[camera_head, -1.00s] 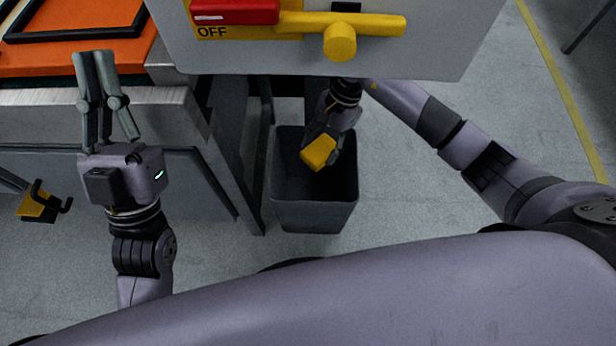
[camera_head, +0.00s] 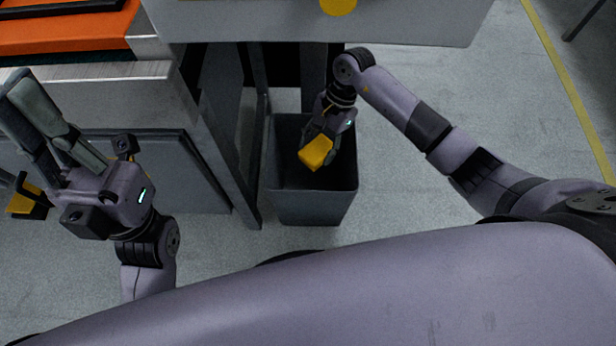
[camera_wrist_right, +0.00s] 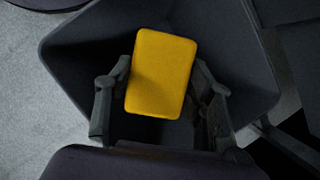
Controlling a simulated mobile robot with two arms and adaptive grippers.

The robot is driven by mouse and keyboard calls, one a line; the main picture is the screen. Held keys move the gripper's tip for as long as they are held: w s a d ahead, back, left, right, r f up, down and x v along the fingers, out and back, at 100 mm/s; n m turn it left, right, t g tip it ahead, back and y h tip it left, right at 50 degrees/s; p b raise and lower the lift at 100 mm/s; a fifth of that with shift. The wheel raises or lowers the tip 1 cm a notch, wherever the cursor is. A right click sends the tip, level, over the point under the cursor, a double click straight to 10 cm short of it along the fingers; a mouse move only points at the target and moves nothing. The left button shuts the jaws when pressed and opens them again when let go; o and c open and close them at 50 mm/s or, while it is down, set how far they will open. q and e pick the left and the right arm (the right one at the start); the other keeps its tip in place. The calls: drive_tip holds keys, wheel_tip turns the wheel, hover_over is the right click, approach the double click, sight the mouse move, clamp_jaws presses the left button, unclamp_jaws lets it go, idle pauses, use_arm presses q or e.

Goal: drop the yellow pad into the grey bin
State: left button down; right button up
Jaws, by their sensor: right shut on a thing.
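The yellow pad (camera_head: 316,152) is held in my right gripper (camera_head: 322,143), which is shut on it. In the right wrist view the pad (camera_wrist_right: 161,74) sits between the two fingers (camera_wrist_right: 160,90), with its broad face to the camera. The grey bin (camera_head: 312,207) stands on the floor, in front of the bench leg. The gripper and pad are over the bin's opening; the bin walls (camera_wrist_right: 240,60) surround the pad in the right wrist view. How deep they are is hard to tell.
A workbench (camera_head: 130,80) with an orange panel (camera_head: 60,38) is at the upper left, its legs close by the bin. A grey box (camera_head: 420,25) overhangs behind the bin. Open floor (camera_head: 530,130) lies to the right.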

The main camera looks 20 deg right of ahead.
drive_tip(key=o, duration=1.2)
drive_tip(key=v, duration=1.2)
